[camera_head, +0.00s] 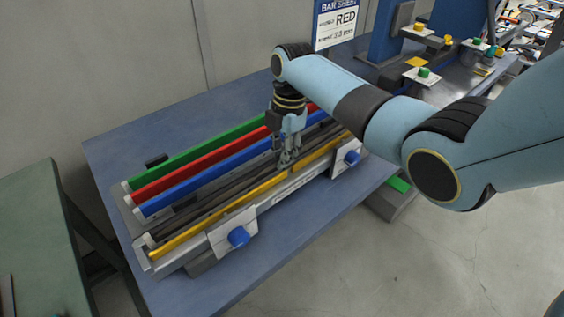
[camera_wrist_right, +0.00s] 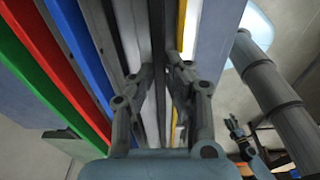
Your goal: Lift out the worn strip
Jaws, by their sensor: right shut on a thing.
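A long dark grey strip (camera_head: 205,211), which I take to be the worn strip, lies lengthwise in the grey fixture (camera_head: 208,268). It also shows in the wrist view (camera_wrist_right: 158,60). My right gripper (camera_head: 286,164) points down over the middle of the fixture. In the wrist view its fingers (camera_wrist_right: 160,70) stand either side of the dark strip and are shut on it. The strip looks level and low in the fixture; its underside is hidden.
Green (camera_head: 200,152), red (camera_head: 200,172) and blue (camera_head: 205,180) strips lie in a rack behind. A yellow strip (camera_head: 190,239) runs along the fixture's front, with blue knobs (camera_head: 238,237) on its clamps. The blue table (camera_head: 285,240) is clear in front.

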